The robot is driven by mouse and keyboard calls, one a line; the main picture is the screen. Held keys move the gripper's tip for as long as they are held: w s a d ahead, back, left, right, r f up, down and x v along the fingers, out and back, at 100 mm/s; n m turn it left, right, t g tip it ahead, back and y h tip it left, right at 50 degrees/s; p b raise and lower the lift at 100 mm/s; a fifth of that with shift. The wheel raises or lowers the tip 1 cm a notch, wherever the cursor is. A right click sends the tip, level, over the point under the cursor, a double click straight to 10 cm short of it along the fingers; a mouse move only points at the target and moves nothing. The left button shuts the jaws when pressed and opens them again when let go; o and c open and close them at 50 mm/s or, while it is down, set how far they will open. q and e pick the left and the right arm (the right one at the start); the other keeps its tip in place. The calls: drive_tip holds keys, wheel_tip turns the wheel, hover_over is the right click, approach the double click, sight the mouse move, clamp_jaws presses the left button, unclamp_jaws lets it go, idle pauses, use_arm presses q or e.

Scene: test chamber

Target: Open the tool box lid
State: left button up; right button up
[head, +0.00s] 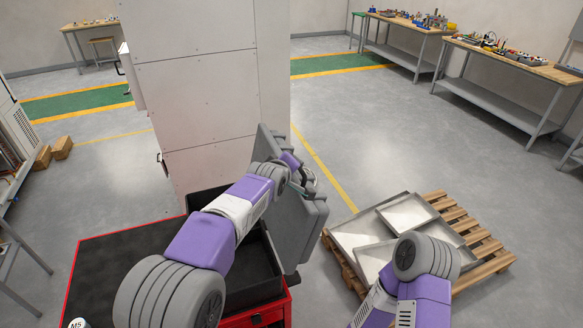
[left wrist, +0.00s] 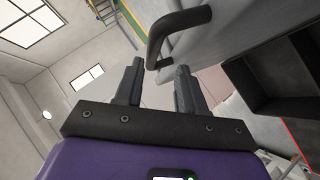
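The tool box (head: 262,292) is dark inside and stands on a black-topped red cabinet. Its grey lid (head: 297,225) stands raised, roughly upright, at the box's right side. My left arm reaches across the open box to the lid, and my left gripper (head: 303,181) is at the lid's upper part, mostly hidden by the wrist. In the left wrist view the two fingers (left wrist: 158,88) are apart, with nothing clearly held between them. The lid's dark handle (left wrist: 178,30) is just beyond the fingertips; contact cannot be told. My right arm is at lower right; its gripper is out of view.
A wooden pallet (head: 478,238) with metal trays (head: 405,214) lies to the right. Workbenches (head: 520,62) line the back right; the floor between is clear.

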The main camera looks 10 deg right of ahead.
use_arm(q)
drive_tip(key=shift+b+v, duration=0.45)
drive_tip(key=shift+v, duration=1.9)
drive_tip(key=shift+d, duration=0.2)
